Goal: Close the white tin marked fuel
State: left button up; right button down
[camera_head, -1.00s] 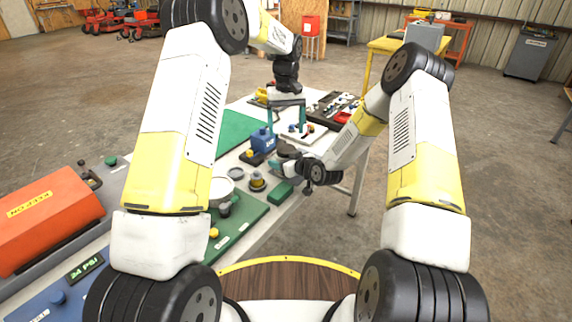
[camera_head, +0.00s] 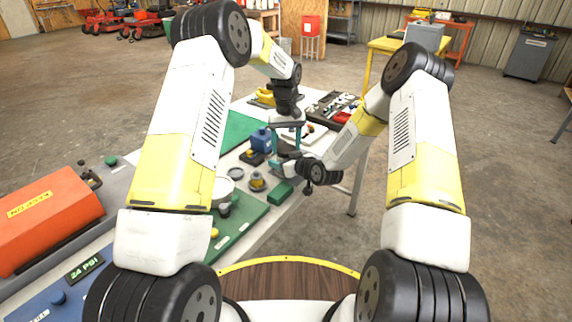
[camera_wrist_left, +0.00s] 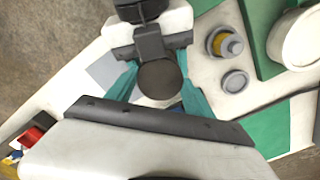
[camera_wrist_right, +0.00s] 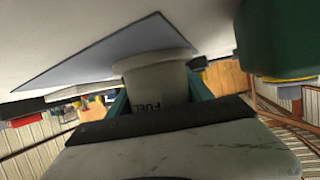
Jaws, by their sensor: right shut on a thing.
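The white tin marked FUEL (camera_wrist_right: 155,92) is between the fingers of my right gripper (camera_wrist_right: 160,103), which is shut on it. The tin stands on the bench. A dark round top (camera_wrist_left: 160,78) shows in the left wrist view; I cannot tell whether it is a lid or the tin's dark inside. My left gripper (camera_head: 287,140) is above the tin, open, with one teal finger on each side of the dark top. In the head view the tin is mostly hidden by my grippers.
A blue block-like object (camera_head: 261,140) stands close left of my left gripper. A yellow-and-grey round part (camera_head: 257,182), a grey disc (camera_head: 236,173) and a green block (camera_head: 280,192) lie nearer on the bench. A tray of small items (camera_head: 332,103) is behind.

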pick_arm(q)
jog(key=c, duration=0.7)
jog(key=o, duration=1.4)
jog(key=shift+c, duration=0.2)
jog(key=shift+r, duration=0.1)
jog(key=shift+r, duration=2.2)
jog(key=o, duration=0.4)
